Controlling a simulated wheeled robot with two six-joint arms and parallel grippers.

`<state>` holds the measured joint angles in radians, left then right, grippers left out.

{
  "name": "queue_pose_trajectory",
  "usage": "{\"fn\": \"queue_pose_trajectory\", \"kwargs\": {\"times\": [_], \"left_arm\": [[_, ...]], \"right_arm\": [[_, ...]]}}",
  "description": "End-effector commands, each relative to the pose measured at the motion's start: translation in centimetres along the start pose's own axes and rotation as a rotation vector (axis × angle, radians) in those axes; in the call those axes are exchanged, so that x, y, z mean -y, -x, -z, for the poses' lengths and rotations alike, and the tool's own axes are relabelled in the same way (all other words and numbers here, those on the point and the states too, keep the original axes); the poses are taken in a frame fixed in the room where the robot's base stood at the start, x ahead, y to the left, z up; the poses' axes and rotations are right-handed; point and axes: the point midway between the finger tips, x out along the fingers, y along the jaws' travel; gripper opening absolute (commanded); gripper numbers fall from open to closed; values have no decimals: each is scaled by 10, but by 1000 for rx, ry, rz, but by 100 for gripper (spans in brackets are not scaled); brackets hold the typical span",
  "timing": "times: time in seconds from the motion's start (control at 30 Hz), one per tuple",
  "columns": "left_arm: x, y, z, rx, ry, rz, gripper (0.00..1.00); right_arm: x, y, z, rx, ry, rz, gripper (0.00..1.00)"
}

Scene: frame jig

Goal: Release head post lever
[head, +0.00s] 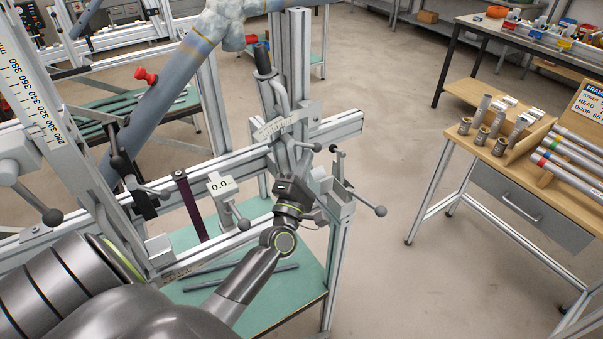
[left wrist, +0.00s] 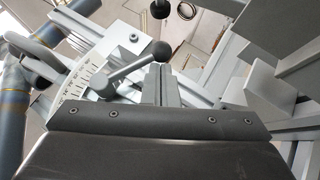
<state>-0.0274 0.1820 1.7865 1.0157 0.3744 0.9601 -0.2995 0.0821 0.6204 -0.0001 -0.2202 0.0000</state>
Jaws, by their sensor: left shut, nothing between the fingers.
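A short lever with a black ball knob (head: 317,147) sticks out to the right beside the angle scale plate (head: 277,128) at the foot of the head post (head: 290,60). In the left wrist view the lever's ball knob (left wrist: 160,50) and the scale (left wrist: 82,78) show close up. The lever slants up from its pivot to the knob. My left gripper (head: 293,163) is just below the scale plate, close to the lever. Its fingers are shut and empty. I cannot tell whether they touch the lever. My right gripper is out of view.
A second knobbed lever (head: 380,210) sticks out right of my gripper. A clamp block reading 0.0 (head: 219,186) sits on the lower rail to the left. A blue-grey frame tube (head: 165,95) crosses the jig. A wooden bench (head: 490,152) stands right, with open floor between.

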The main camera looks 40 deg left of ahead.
Motion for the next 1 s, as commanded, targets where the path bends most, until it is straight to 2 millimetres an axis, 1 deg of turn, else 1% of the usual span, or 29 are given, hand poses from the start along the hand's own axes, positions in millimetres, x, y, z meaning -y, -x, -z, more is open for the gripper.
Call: {"fn": "queue_pose_trajectory", "kwargs": {"times": [0.03,0.1,0.3,0.43,0.53,0.63,1.0], "left_arm": [[7,1,0,2,17,-27,0],[9,-1,-1,2,42,-64,0],[7,-8,-6,2,118,-176,0],[4,-14,-10,2,164,-246,0],[1,-18,-12,2,200,-297,0],[-3,-22,-15,2,202,-298,0],[-10,-31,-21,1,198,-294,0]], "right_arm": [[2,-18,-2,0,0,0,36],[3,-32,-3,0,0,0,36],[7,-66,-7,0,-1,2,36],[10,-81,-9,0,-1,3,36],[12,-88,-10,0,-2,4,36],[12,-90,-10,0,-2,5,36],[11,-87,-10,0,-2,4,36]]}}
